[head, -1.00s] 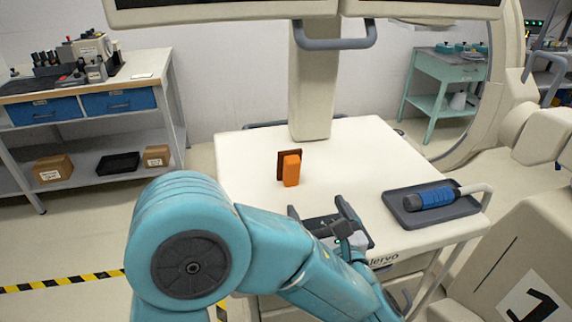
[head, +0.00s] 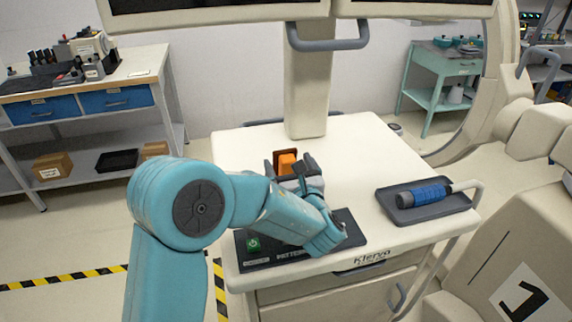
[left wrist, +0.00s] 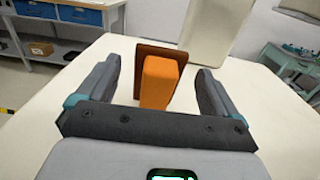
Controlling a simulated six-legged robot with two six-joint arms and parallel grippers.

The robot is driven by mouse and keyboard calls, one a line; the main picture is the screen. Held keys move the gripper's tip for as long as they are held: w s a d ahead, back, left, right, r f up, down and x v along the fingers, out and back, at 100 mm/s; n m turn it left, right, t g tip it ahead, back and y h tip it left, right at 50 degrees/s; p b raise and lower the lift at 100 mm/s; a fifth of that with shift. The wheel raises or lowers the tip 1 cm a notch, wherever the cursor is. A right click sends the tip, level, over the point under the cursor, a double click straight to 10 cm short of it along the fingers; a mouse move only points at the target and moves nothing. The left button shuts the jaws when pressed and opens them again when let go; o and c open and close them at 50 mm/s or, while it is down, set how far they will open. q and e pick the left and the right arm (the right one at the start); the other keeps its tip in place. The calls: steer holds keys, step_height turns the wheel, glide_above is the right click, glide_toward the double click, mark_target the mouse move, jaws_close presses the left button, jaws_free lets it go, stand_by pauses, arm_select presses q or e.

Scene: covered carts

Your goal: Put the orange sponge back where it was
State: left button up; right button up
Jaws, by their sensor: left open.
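The orange sponge (head: 286,160) stands upright on the white cart top (head: 365,150), in front of a dark brown panel (head: 279,155). My left gripper (head: 290,166) is open and reaches low over the cart toward the sponge. In the left wrist view, the sponge (left wrist: 158,84) shows between the two spread fingers, with clear space on both sides. The brown panel (left wrist: 147,54) stands right behind it, reaching past its top and left. Whether sponge and panel touch is unclear. The sponge's base is partly hidden by my gripper. My right gripper is not in view.
A dark tray (head: 400,214) with a blue-handled tool (head: 425,195) sits at the cart's right. A black control panel with a green button (head: 253,244) lies at the front edge under my arm. A beige column (head: 307,95) rises at the back. The cart's middle right is clear.

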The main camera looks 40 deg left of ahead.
arm_select(q)
steer(key=shift+w+a, duration=0.15)
steer(key=shift+a, duration=0.1)
steer(key=c, duration=1.2)
steer(key=shift+c, duration=0.2)
